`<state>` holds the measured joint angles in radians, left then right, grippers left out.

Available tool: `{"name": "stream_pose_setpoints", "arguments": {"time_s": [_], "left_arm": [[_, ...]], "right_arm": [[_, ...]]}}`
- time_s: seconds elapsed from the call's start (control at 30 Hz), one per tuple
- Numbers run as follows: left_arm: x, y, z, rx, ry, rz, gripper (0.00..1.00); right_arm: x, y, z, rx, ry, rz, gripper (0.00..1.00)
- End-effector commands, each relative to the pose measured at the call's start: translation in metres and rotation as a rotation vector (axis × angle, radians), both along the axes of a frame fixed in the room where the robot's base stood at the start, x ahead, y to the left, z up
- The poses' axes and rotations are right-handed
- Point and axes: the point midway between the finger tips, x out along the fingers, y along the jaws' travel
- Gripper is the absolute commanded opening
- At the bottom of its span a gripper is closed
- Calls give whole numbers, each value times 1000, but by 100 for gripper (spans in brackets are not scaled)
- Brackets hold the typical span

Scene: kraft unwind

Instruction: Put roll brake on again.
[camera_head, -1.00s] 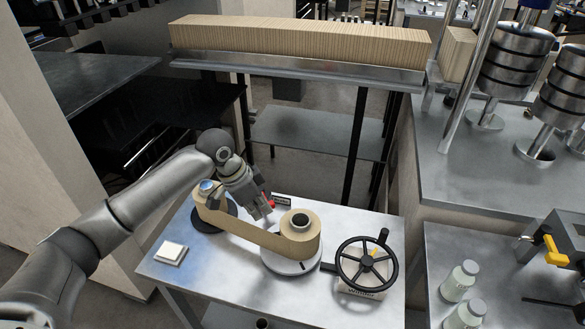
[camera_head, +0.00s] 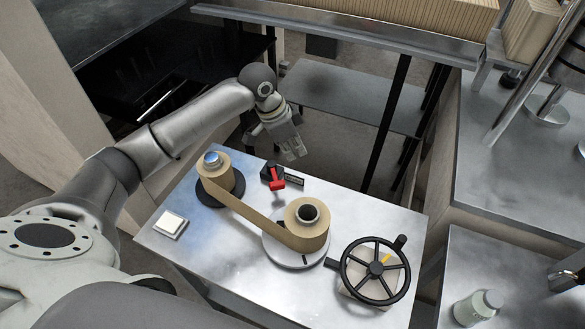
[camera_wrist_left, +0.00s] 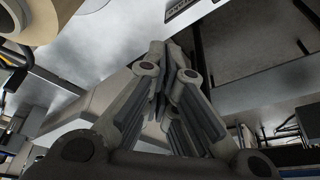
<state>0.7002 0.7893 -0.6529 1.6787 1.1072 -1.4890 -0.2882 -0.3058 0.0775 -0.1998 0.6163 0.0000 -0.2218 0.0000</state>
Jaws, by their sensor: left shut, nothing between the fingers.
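The roll brake appears as a red lever (camera_head: 277,181) on a black base (camera_head: 271,170) at the back edge of the metal table, beside a small dark label plate. The kraft paper runs from a small roll (camera_head: 219,174) on the left, with a blue-topped core, to a larger roll (camera_head: 306,222) on a pale disc at the centre. My left gripper (camera_head: 293,155) is shut and empty, above and behind the red lever, apart from it. In the left wrist view its fingers (camera_wrist_left: 174,58) are together with nothing between them. My right gripper is not in view.
A black handwheel (camera_head: 375,270) stands at the table's front right. A white square pad (camera_head: 170,224) lies at the left edge. A bottle (camera_head: 478,307) stands on the counter at right. A long slatted beam (camera_head: 400,15) lies behind. Space behind the table is open.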

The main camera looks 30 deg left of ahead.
Motion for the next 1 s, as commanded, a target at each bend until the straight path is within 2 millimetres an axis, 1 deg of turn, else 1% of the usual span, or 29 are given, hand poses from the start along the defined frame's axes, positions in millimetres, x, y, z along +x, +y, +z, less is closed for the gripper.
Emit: {"name": "stream_pose_setpoints", "arguments": {"time_s": [0.17, 0.33, 0.6, 0.63, 0.7, 0.8, 1.0], "left_arm": [[3, -5, -15, -2, 5, 0, 0], [10, -13, -46, -1, 7, 0, 0], [21, -26, -93, -1, 4, 1, 0], [20, -22, -93, 3, 3, 2, 0], [11, -12, -90, 3, 4, 1, 0], [4, -4, -91, 3, 3, 0, 0], [-4, 4, -93, 1, 1, 0, 0]], "right_arm": [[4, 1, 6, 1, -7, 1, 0], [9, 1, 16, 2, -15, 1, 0], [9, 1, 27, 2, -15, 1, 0], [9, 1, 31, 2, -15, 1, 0], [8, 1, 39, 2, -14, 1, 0], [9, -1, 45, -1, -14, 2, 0], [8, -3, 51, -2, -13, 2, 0]]}}
